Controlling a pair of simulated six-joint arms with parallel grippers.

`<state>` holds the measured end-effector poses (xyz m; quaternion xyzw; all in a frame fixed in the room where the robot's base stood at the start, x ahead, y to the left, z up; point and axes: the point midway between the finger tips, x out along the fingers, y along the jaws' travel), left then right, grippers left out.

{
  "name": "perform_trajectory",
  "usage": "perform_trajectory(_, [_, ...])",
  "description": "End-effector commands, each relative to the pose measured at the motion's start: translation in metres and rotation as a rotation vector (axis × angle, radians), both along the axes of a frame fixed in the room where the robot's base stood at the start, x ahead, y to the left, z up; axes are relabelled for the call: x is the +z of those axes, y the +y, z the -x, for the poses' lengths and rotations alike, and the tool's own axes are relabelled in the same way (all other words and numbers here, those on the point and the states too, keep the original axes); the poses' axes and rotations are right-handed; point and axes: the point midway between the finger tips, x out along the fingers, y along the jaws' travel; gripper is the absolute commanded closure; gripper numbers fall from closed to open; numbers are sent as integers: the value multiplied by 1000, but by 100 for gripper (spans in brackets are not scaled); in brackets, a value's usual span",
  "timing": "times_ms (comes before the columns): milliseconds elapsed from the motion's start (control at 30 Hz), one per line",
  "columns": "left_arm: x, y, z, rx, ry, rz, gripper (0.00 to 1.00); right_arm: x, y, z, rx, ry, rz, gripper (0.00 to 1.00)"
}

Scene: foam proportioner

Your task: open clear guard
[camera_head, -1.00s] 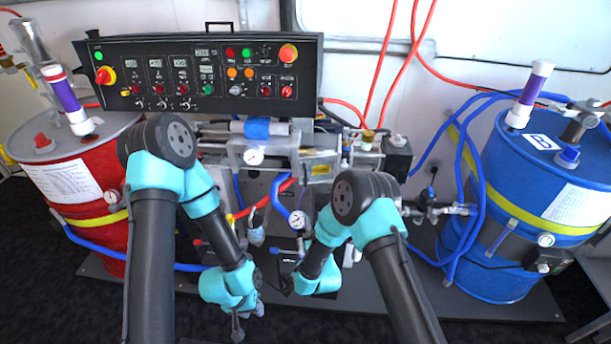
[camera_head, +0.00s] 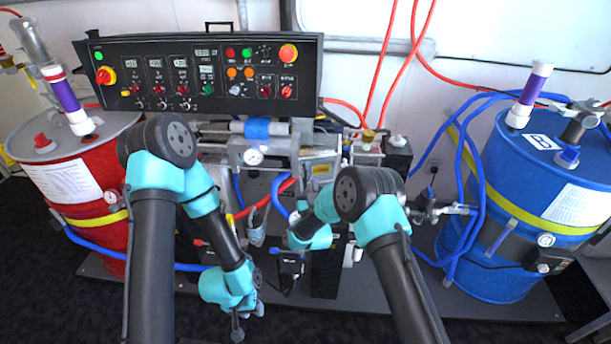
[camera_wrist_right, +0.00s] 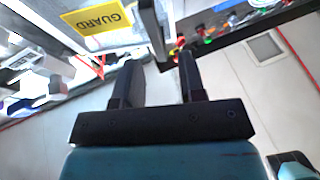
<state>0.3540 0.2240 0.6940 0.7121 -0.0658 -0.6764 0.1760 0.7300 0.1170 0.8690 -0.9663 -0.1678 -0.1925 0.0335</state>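The guard's yellow label (camera_head: 321,169) shows on the machine, below the control panel and right of centre. In the right wrist view the yellow GUARD label (camera_wrist_right: 97,25) is large at upper left, on a pale frame; the clear panel's outline is hard to make out. My right gripper (camera_wrist_right: 160,72) is open, with nothing between its fingers, and the label lies beyond and left of them. In the head view my right gripper (camera_head: 290,268) is below the label, its fingers not distinct. My left gripper (camera_head: 237,328) hangs low at the front, apart from the guard; its opening is unclear.
A black control panel (camera_head: 205,75) overhangs the machine. A red drum (camera_head: 105,165) stands left and a blue drum (camera_head: 510,245) right. Hoses, gauges and fittings crowd around the machine's middle.

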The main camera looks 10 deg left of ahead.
Motion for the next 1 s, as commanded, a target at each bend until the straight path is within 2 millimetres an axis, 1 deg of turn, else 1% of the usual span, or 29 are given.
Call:
perform_trajectory(100, [0, 0, 0, 0, 0, 0, 63, 8, 6, -17, -1, -2, -1, 63])
perform_trajectory(300, [0, 0, 0, 0, 0, 0, 63, 15, 12, -35, 0, -1, 0, 63])
perform_trajectory(433, [0, 0, 0, 0, 0, 0, 63, 17, 14, -38, 0, 1, 0, 63])
perform_trajectory(667, [0, 0, 0, 0, 0, 0, 63, 17, 14, -38, 0, 1, 0, 63])
perform_trajectory(1000, [0, 0, 0, 0, 0, 0, 63, 17, 14, -38, 0, 1, 0, 94])
